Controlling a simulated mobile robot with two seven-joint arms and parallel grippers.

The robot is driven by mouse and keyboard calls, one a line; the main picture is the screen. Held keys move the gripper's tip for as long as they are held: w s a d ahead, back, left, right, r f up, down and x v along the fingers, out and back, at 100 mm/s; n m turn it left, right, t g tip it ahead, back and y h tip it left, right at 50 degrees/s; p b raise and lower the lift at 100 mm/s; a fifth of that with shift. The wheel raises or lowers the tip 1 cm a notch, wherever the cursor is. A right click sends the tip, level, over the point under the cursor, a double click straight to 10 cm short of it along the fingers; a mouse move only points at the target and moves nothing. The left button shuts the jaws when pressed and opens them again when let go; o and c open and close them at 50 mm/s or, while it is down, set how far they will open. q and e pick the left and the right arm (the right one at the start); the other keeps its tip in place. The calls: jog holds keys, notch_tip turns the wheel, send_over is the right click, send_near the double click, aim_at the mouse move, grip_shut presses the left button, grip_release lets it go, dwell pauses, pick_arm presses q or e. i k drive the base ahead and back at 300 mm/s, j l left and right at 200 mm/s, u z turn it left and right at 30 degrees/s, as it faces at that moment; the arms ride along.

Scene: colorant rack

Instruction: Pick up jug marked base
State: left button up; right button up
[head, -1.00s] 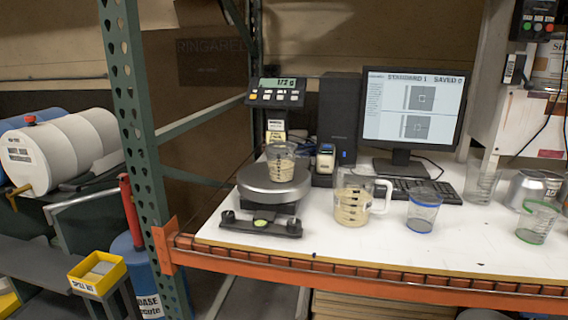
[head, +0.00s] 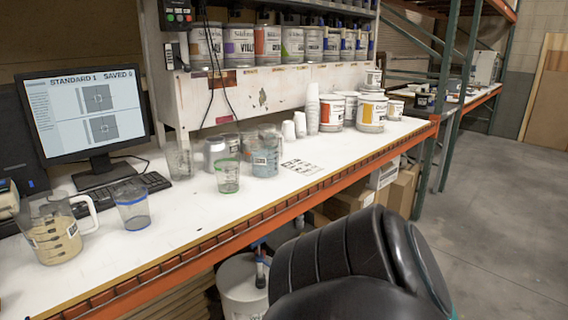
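A clear jug with beige contents (head: 57,240) stands upright on the white bench at the left, its handle toward the right. Another clear jug (head: 265,158), with bluish contents and a small pale label, stands mid-bench behind a green-rimmed cup. The print on both jugs is too small to read, so I cannot tell which one is marked base. Neither of my grippers is in view. A dark arm link of mine fills the lower middle right, in front of the bench.
A blue-rimmed cup (head: 132,206) and the green-rimmed cup (head: 228,176) stand between the jugs. A monitor (head: 86,115) and keyboard (head: 140,190) are behind. Paint cans (head: 371,113) and stacked white cups (head: 312,110) stand farther right. The orange bench edge (head: 230,232) runs along the front.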

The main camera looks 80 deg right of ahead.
aim_at(47, 219)
jog(key=l+z, duration=0.1)
jog(key=z, duration=0.65)
jog(key=l+z, duration=0.15)
jog(key=z, duration=0.2)
jog(key=i+l+z, duration=0.1)
jog(key=l+z, duration=0.15)
jog(key=i+l+z, duration=0.1)
jog(key=l+z, duration=0.15)
jog(key=i+l+z, duration=0.1)
jog(key=l+z, duration=0.2)
jog(key=i+l, duration=0.25)
jog(key=l, duration=0.2)
jog(key=i+l+z, duration=0.1)
jog(key=i+l, duration=0.15)
jog(key=l, duration=0.2)
jog(key=l+u, duration=0.5)
jog(key=l, duration=0.6)
jog(key=u, duration=1.35)
